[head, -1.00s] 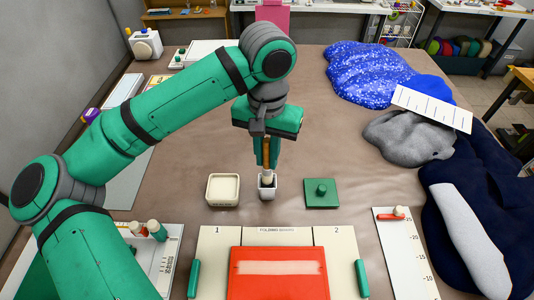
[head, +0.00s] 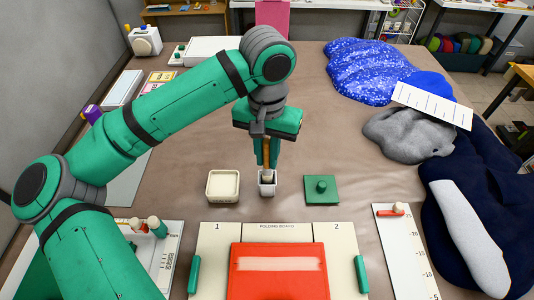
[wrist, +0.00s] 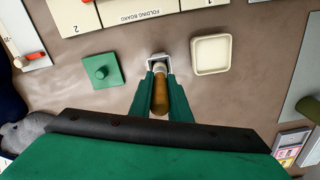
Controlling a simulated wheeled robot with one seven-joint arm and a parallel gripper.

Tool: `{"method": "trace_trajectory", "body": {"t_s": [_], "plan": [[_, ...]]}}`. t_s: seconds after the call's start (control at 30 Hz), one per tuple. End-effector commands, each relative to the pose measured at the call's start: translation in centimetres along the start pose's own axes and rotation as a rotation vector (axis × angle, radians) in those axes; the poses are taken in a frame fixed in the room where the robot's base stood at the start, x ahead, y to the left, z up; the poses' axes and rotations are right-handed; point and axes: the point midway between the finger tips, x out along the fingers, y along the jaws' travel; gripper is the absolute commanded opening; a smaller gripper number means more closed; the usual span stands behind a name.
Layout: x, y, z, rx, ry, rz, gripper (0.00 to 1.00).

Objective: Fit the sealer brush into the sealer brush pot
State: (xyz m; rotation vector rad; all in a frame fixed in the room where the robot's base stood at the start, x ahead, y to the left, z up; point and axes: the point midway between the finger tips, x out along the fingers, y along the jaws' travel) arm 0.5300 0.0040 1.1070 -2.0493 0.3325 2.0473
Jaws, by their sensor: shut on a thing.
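The sealer brush (head: 266,158) has a brown wooden handle and stands about upright in my gripper (head: 267,164). In the wrist view, the green fingers of my gripper (wrist: 160,72) are closed on either side of the brush handle (wrist: 160,98).
A cream square dish (head: 223,186) stands just left of the pot and a green plate with a knob (head: 321,189) just right. The folding board (head: 220,240) with an orange panel (head: 279,275) lies in front. Bagged comforters (head: 365,70) fill the right side. Table behind the pot is clear.

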Motion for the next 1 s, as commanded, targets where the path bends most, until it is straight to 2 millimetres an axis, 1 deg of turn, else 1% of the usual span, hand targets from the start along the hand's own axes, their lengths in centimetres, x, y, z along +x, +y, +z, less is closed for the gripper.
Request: {"method": "trace_trajectory", "body": {"t_s": [1.0], "plan": [[1.3,0.0,0.0,0.0,0.0,-0.001,0.0]]}}
